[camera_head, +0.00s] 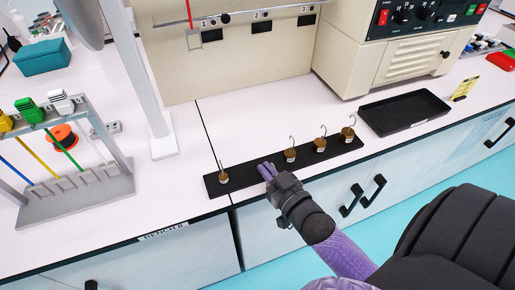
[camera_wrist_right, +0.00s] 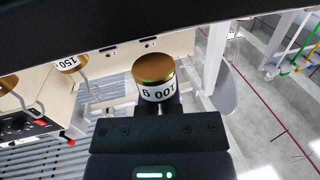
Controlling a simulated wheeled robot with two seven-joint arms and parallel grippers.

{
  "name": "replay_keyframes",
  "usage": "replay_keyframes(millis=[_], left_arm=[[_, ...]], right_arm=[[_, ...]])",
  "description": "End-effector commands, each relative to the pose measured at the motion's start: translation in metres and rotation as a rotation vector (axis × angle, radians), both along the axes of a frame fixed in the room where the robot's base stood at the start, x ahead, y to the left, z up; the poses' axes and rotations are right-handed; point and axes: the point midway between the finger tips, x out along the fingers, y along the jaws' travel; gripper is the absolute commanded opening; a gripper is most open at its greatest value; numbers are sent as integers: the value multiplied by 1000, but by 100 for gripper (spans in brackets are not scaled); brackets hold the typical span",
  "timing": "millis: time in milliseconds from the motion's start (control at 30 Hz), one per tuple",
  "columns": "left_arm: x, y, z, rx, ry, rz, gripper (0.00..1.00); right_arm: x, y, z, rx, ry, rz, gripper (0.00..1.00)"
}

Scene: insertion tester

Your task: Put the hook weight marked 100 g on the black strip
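The black strip (camera_head: 245,179) lies along the bench's front edge in the head view. The hook weight marked 100 g (camera_wrist_right: 154,82) is a brass cylinder with a white label, upside down in the right wrist view. It is right at the fingertips of my right gripper (camera_wrist_right: 160,107), whose fingers are close together where its hook is hidden. In the head view the right gripper (camera_head: 266,170) is over the strip, in the gap between two weights, and hides the 100 g weight. Whether that weight touches the strip is not clear. My left gripper is not in view.
Other hook weights stand on the strip: one at left (camera_head: 224,178) and three at right (camera_head: 290,155), (camera_head: 319,145), (camera_head: 348,133). One marked 150 (camera_wrist_right: 72,63) shows beside mine. A black tray (camera_head: 404,111) lies right; a rack (camera_head: 75,190) stands left.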

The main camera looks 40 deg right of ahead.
Motion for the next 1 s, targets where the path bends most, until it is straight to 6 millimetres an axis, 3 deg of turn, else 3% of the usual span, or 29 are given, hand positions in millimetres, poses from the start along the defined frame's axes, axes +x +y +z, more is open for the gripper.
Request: replay_keyframes(millis=[367, 733, 900, 1000], left_arm=[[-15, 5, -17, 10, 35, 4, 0], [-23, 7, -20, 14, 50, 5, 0], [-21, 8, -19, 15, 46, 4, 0], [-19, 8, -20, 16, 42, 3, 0]], right_arm=[[59, -2, -2, 1, -1, 0, 0], [58, -1, -6, 1, 1, 0, 0], [58, -1, -5, 1, 1, 0, 38], [58, -1, -5, 1, 1, 0, 40]])
